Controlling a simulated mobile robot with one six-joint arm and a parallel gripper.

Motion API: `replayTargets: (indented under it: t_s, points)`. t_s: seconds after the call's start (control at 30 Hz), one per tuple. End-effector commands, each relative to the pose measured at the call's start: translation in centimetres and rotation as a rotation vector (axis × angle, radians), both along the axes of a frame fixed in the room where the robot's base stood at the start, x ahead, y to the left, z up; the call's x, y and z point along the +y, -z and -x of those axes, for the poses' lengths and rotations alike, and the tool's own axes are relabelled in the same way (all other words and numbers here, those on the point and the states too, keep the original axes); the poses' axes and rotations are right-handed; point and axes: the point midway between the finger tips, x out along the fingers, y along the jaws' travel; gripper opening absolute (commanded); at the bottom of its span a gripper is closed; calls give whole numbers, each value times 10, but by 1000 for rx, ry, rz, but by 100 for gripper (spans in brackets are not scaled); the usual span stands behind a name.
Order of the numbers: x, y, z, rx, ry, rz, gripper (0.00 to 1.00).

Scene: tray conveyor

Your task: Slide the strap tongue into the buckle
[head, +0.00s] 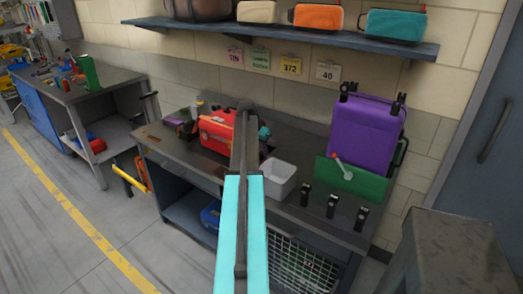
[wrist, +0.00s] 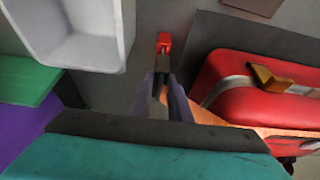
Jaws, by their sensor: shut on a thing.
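In the wrist view my gripper (wrist: 162,88) is shut on the dark strap tongue (wrist: 162,62). An orange-brown strap (wrist: 203,116) runs from beside the fingers toward the red case (wrist: 225,80). A small red buckle (wrist: 164,42) lies just beyond the fingertips, in line with the tongue. The tongue's far end meets or overlaps the buckle in the picture; I cannot tell how far inside it is. In the head view the red case (head: 215,130) stands on the bench, and my arm hides the gripper, tongue and buckle.
A white bin (head: 279,180) stands close to the gripper, left of it in the wrist view (wrist: 127,40). Several black upright items line the front right edge.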

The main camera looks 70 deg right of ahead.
Motion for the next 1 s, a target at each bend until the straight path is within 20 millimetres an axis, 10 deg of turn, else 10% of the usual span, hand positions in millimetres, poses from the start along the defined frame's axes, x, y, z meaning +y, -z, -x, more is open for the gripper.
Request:
replayTargets:
  t_s: [1.0]
  points:
    - [0, 17, 0, 0, 0, 0, 0]
